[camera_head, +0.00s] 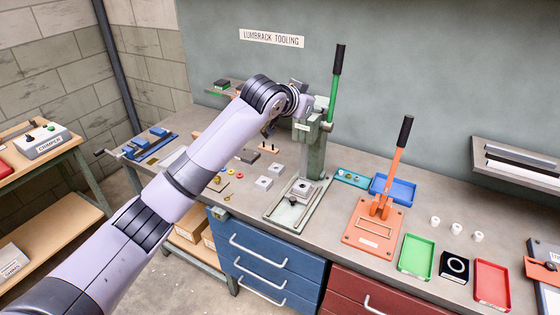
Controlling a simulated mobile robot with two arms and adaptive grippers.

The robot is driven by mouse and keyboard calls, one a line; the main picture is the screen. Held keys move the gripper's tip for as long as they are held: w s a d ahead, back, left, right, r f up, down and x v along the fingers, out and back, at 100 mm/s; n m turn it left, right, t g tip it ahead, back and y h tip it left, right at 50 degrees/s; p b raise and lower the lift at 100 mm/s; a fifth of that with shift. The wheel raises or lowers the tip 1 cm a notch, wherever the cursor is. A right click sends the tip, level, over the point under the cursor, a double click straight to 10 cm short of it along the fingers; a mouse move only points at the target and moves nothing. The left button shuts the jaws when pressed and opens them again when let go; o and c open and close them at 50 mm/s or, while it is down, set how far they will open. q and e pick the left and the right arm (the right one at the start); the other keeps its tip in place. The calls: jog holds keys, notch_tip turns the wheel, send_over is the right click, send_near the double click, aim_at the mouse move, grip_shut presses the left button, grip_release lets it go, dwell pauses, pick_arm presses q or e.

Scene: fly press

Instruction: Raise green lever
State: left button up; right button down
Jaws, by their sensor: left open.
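The green lever (333,98) with its black handle grip (338,58) stands nearly upright on the grey-green fly press (313,150) on the bench. My left arm reaches in from the lower left, and my left gripper (304,101) is at the press head, just left of the lever's lower part. The gripper is open. Its fingers are small and partly hidden by my wrist, so I cannot tell whether they touch the lever. My right gripper is not in view.
An orange lever tool (374,228) with a black grip stands right of the press. Blue (404,182), green (429,257) and red (507,299) trays lie nearby. Small parts lie on the bench left of the press. A wall shelf (522,182) is at right.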

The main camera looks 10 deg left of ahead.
pick_arm(q)
jog(key=s+f+t+h+b, duration=0.1)
jog(key=s+f+t+b, duration=0.1)
jog(key=f, duration=0.4)
jog(key=s+a+f+t+h+b, duration=0.1)
jog(key=s+f+t+b, duration=0.2)
jog(key=f+t+b, duration=0.2)
jog(key=shift+s+a+f+h+b, duration=0.25)
jog(key=shift+f+h+b, duration=0.15)
jog(key=shift+f+b, duration=0.5)
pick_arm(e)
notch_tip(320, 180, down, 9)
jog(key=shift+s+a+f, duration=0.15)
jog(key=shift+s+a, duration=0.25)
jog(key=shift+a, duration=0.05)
pick_arm(q)
jog(key=shift+a+r, duration=0.1)
jog(key=shift+r, duration=0.15)
